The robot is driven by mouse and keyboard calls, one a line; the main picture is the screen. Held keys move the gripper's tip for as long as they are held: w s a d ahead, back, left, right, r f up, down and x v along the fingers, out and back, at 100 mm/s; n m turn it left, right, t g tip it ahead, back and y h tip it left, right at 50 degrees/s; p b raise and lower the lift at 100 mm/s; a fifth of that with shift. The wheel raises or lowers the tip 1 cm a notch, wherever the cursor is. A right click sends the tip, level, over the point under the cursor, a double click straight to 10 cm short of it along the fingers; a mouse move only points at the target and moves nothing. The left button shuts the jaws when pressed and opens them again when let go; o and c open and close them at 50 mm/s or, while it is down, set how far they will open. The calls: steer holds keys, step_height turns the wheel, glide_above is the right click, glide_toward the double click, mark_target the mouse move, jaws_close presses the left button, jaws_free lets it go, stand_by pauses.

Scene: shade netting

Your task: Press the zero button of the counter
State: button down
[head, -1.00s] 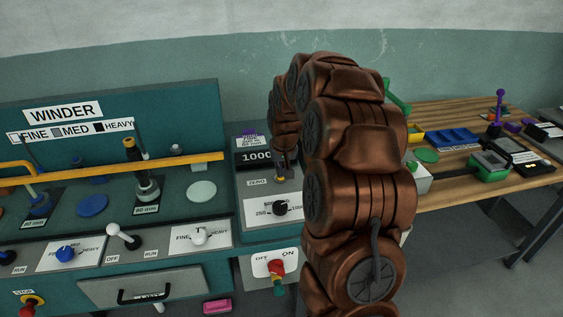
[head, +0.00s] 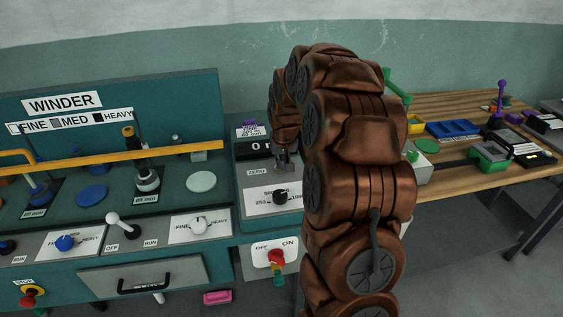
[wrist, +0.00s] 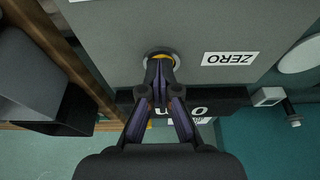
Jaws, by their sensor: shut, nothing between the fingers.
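The counter's dark display (head: 252,150) stands on the panel right of the winder and shows a 0, its right part hidden by my arm. The ZERO label (head: 257,171) is below it and also shows upside down in the wrist view (wrist: 230,58). The zero button (wrist: 161,55) is a yellow disc in a light ring, beside that label. My gripper (wrist: 162,64) is shut and empty, its fingertips over the button and covering part of it; they look in contact. In the head view the gripper (head: 284,168) is partly hidden by my arm.
A black knob (head: 280,196) on a white plate and a red switch (head: 276,257) sit below the counter. The winder (head: 115,110) with its yellow bar is at left. A wooden table (head: 440,160) with several items is at right.

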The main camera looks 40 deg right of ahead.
steer(key=shift+s+a+f, duration=0.2)
steer(key=shift+s+f, duration=0.1)
steer(key=shift+f, duration=0.35)
steer(key=r, duration=0.5)
steer(key=shift+w+d+r+p, duration=0.1)
steer(key=shift+w+d+p, duration=0.05)
steer(key=shift+w+p, duration=0.15)
steer(key=b+v, duration=0.1)
steer(key=v, duration=0.9)
steer(key=shift+w, duration=0.15)
steer(key=shift+d+r, duration=0.1)
